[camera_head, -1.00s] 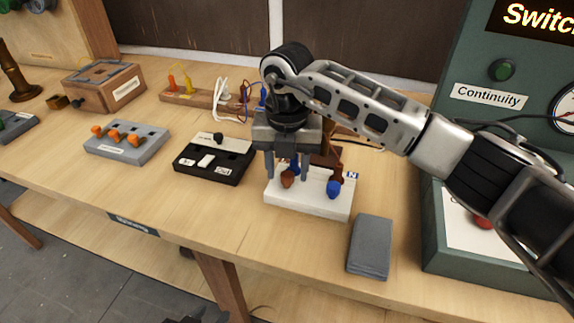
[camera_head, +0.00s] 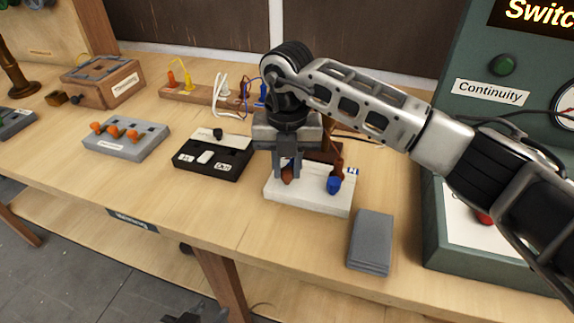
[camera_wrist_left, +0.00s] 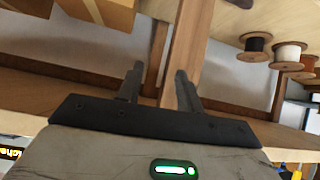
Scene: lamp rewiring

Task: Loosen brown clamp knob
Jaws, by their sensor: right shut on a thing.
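The white clamp block (camera_head: 310,205) sits on the bench with a brown clamp knob (camera_head: 287,174) at its left and a blue knob (camera_head: 334,185) at its right. My right gripper (camera_head: 287,180) points down over the block, its fingers shut on the brown knob and partly hiding it. My left gripper (camera_wrist_left: 159,72) shows in the left wrist view with its fingers apart and nothing between them, below the bench level and away from the block.
A black box (camera_head: 212,160) stands just left of the block, and a grey block (camera_head: 371,242) lies to the front right. The green tester panel (camera_head: 445,225) stands at the right. A grey switch board (camera_head: 126,140) is further left. Bare bench lies in front.

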